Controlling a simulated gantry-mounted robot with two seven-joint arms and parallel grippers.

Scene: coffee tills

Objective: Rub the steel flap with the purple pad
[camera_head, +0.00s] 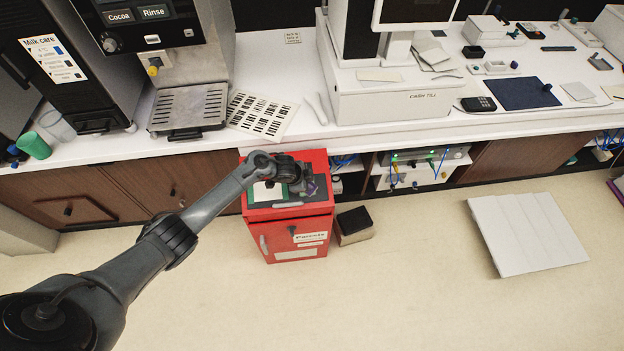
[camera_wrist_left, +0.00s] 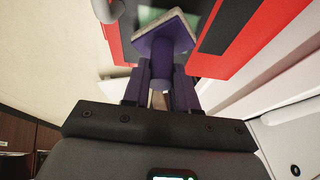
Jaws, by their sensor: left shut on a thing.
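My left gripper (camera_head: 302,184) is over the top of the red Parcels box (camera_head: 291,240). In the left wrist view the gripper (camera_wrist_left: 161,85) is shut on the handle of the purple pad (camera_wrist_left: 165,36), a square purple plate with a pale edge. In the head view a little of the purple pad (camera_head: 312,188) shows beside the fingers. I cannot tell clearly which part is the steel flap, or whether the pad touches the top. My right gripper is not in view.
The white counter (camera_head: 285,75) runs behind the red box, with a drip tray (camera_head: 190,107) and a cash till (camera_head: 385,100) on it. A small dark-topped block (camera_head: 354,224) stands right of the box. A pale slab (camera_head: 527,234) lies on the floor. Floor in front is clear.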

